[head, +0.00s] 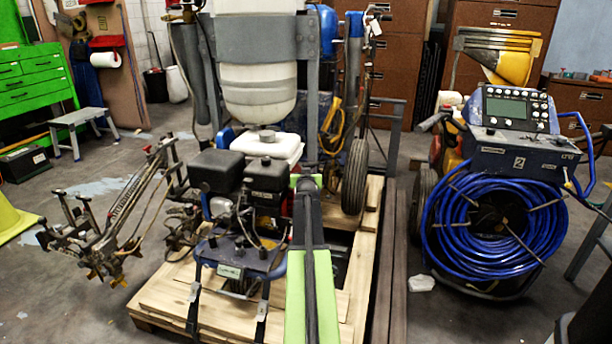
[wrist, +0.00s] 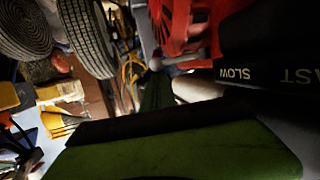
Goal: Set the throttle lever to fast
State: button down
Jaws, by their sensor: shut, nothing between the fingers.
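The throttle lever (wrist: 180,60) appears in the wrist view as a thin grey rod with a pale rounded end, in front of a red engine part (wrist: 188,28). A black panel (wrist: 262,68) beside it carries the words SLOW and FAST, upside down, with FAST cut by the right edge. The lever's exact setting cannot be told. In the head view my gripper (head: 306,184) is at the right side of the striper's engine (head: 267,185), shut and empty. Its fingertips are hard to make out, and contact with the lever cannot be told. The lever is not distinguishable in the head view.
The striper stands on a wooden pallet (head: 165,302), with a large white hopper (head: 258,92) above the engine. A second machine with a coiled blue hose (head: 470,225) stands to the right. A step stool (head: 82,118) and green cabinet (head: 35,80) are at left. Some floor is clear front left.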

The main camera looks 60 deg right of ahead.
jog(key=shift+s+a, duration=0.1)
jog(key=shift+a, duration=0.15)
jog(key=shift+s+a, duration=0.25)
jog(key=shift+a, duration=0.5)
jog(key=shift+s+a, duration=0.2)
jog(key=shift+a, duration=0.85)
dwell(0.8)
